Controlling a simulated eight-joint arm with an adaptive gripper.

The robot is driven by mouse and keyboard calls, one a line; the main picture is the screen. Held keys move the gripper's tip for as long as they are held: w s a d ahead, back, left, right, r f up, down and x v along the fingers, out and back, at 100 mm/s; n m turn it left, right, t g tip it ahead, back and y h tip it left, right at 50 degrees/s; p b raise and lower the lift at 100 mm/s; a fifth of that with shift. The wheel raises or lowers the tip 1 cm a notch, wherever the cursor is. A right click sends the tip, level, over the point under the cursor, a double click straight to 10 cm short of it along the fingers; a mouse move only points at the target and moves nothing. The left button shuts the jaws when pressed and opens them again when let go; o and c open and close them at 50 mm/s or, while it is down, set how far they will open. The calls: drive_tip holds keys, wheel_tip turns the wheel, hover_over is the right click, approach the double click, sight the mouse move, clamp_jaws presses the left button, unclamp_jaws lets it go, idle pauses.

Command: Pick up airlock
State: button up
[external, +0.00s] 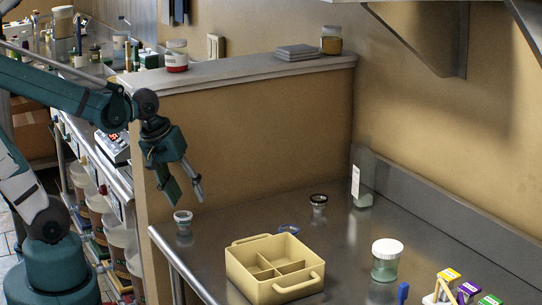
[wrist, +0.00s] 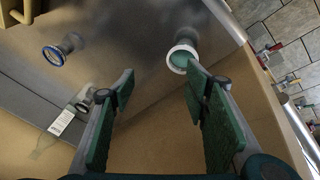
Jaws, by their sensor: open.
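No label marks the airlock. The nearest candidate is a small clear, cup-like piece (external: 183,218) with a white rim and green inside, upright at the left end of the metal counter. It also shows in the wrist view (wrist: 184,54), just past the right fingertip. My gripper (external: 186,195) is open and empty, pointing down a little above this piece. In the wrist view my gripper (wrist: 160,78) has its fingers wide apart, with nothing between them. The piece appears apart from the fingers.
A beige divided caddy (external: 275,270) stands to the right. Behind it are a blue-rimmed piece (external: 288,229) and a dark-lidded jar (external: 318,202). A labelled clear bottle (external: 361,190) and a white-lidded jar (external: 386,262) stand farther right. A tan partition (external: 250,145) rises behind the counter.

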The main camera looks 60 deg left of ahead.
sight(184, 216)
drive_tip(key=n+g+p, duration=0.1)
drive_tip(key=n+p, duration=0.2)
drive_tip(key=n, duration=0.1)
drive_tip(key=a+n+g+p, duration=0.1)
drive_tip(key=n+g+p, duration=0.1)
drive_tip(key=n+p, duration=0.2)
drive_tip(key=s+a+n+g+p, duration=0.1)
drive_tip(key=n+p, duration=0.2)
drive_tip(key=n, duration=0.1)
drive_tip(key=shift+f, duration=0.25)
drive_tip(key=shift+w+f, duration=0.1)
drive_tip(key=shift+f, duration=1.2)
drive_tip(key=shift+f, duration=0.15)
drive_tip(key=shift+w+d+f+b, duration=0.15)
drive_tip(key=shift+f+b, duration=0.6)
drive_tip(key=shift+f, duration=1.7)
drive_tip(key=c, duration=0.9)
